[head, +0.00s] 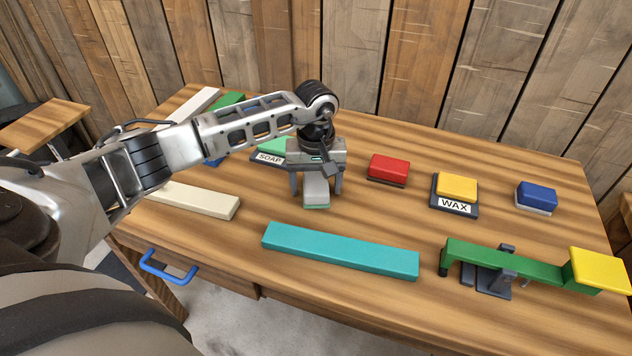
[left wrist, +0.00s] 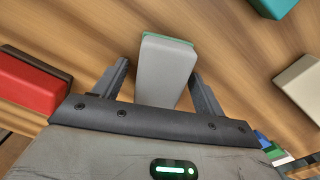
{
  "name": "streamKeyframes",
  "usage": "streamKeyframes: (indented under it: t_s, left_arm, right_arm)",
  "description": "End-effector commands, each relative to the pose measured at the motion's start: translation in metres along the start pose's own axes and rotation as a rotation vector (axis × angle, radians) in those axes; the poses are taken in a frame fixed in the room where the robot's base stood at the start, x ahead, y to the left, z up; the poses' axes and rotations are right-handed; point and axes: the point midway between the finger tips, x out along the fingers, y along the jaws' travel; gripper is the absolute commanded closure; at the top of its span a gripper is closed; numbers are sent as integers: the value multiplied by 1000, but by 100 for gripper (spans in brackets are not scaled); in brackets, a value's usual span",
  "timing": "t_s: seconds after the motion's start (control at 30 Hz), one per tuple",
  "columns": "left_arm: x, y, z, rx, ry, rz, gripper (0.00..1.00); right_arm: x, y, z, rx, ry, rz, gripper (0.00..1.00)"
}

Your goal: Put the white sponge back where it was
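The white sponge (head: 316,192), a pale grey-white block with a green bottom layer, is on the wooden table below my left gripper (head: 316,190). In the left wrist view the white sponge (left wrist: 165,70) lies between the two dark fingers of the left gripper (left wrist: 158,78). The fingers are open, with a gap showing on each side of the sponge. My right gripper is not in view.
A SOAP pad (head: 268,158) bears a green block, partly behind my gripper. A red block (head: 388,169), a WAX pad (head: 455,208) with a yellow block (head: 456,186) and a blue block (head: 537,196) stand right. A teal bar (head: 340,250), cream bar (head: 195,200) and green-yellow seesaw (head: 505,262) lie nearer.

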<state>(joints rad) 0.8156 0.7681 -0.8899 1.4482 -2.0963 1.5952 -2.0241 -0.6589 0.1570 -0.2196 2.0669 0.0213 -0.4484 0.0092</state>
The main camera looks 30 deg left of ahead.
Motion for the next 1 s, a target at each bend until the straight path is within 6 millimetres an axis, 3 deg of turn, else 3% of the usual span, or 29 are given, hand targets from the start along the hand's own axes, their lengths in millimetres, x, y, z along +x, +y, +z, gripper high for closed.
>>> streamKeyframes:
  t_s: [0.37,0.8,1.0]
  left_arm:
    - [-11,0,-1,0,2,2,29]
    - [-99,0,-1,1,4,3,29]
    - [-120,0,0,-1,1,0,29]
  right_arm:
    - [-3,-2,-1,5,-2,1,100]
    - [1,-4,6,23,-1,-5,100]
    - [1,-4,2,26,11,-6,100]
